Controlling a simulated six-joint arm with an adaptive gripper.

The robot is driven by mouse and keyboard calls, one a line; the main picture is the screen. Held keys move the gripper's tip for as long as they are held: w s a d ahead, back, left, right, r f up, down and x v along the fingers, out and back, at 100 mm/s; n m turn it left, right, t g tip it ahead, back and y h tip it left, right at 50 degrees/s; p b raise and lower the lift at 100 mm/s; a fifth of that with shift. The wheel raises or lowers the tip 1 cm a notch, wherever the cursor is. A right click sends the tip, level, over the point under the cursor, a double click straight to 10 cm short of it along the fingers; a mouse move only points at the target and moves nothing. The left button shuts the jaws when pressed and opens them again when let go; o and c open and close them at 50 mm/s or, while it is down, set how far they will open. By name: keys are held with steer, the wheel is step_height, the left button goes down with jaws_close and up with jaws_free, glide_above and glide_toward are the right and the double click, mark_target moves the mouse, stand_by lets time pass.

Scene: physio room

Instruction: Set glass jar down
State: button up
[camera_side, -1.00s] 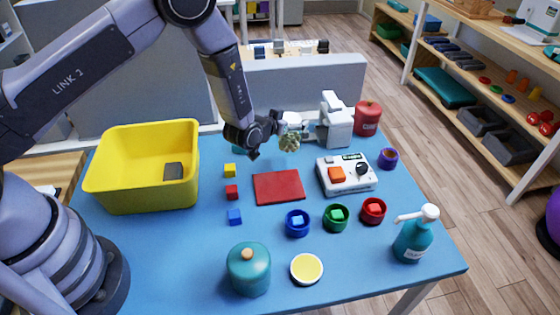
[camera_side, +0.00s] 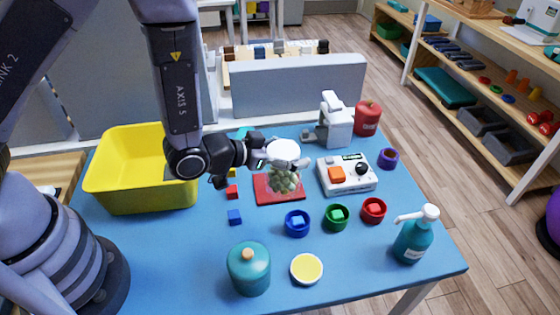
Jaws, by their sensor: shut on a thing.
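The glass jar (camera_side: 285,180) is clear with greenish contents and a white top. It is upright over the red mat (camera_side: 264,194) on the blue table. My gripper (camera_side: 270,156) comes from the left and is shut on the jar near its top. The jar hides part of the mat's right side. I cannot tell whether the jar's bottom touches the mat.
Blue (camera_side: 297,223), green (camera_side: 336,218) and red (camera_side: 373,210) cups stand in front, right of small cubes. A white device (camera_side: 347,175) stands right of the mat. A yellow bin (camera_side: 110,180) is left. A teal canister (camera_side: 249,270) and pump bottle (camera_side: 411,238) are nearer.

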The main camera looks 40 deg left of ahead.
steer(key=s+d+m+g+h, duration=0.3)
steer(key=s+d+m+h, duration=0.1)
steer(key=s+d, duration=0.4)
steer(key=shift+w+d+f, duration=1.6)
steer(key=shift+d+f, duration=0.3)
steer(key=shift+f, duration=0.25)
steer(key=shift+w+d+f, duration=1.55)
steer(key=shift+d+f, duration=0.35)
steer(key=shift+f, duration=0.2)
steer(key=shift+w+d+f, duration=1.6)
steer(key=shift+d+f, duration=0.3)
steer(key=shift+f, duration=0.25)
steer(key=shift+f, duration=0.15)
steer(key=o, duration=1.3)
